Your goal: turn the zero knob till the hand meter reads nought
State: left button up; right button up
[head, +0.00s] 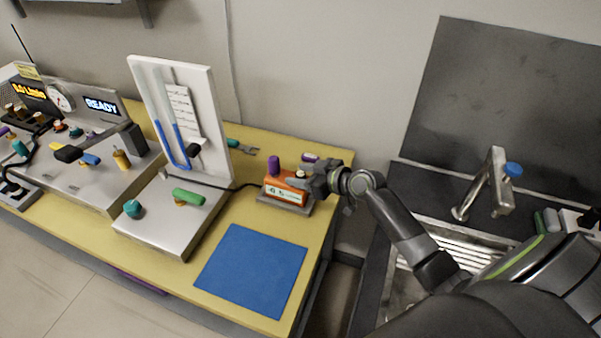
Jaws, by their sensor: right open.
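The hand meter (285,196) is a small orange box on a grey base at the right part of the yellow table. Its pale front display is too small to read. A purple knob (274,165) stands upright on its top left. A small pale-topped knob (300,174) sits on its top right; I cannot tell which one is the zero knob. My right gripper (303,179) comes in from the right and is open at the meter's right end, its fingers close around or beside the pale knob. Contact cannot be told. My left gripper is not in view.
A white manometer stand (181,105) with a blue U-tube, green handle (188,196) and teal knob (133,209) stands left of the meter. A blue mat (252,270) lies clear in front. A spanner (243,149) lies behind. A sink with a tap (488,185) is right.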

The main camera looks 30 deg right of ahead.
jog(key=shift+w+a+f, duration=0.1)
jog(key=shift+w, duration=0.05)
jog(key=c, duration=1)
jog(key=shift+m+h+p, duration=0.4)
jog(key=shift+p, duration=0.45)
jog(key=shift+m+t+h+p, duration=0.3)
jog(key=shift+m+h+p, duration=0.1)
jog(key=shift+p, duration=0.05)
jog(key=o, duration=1)
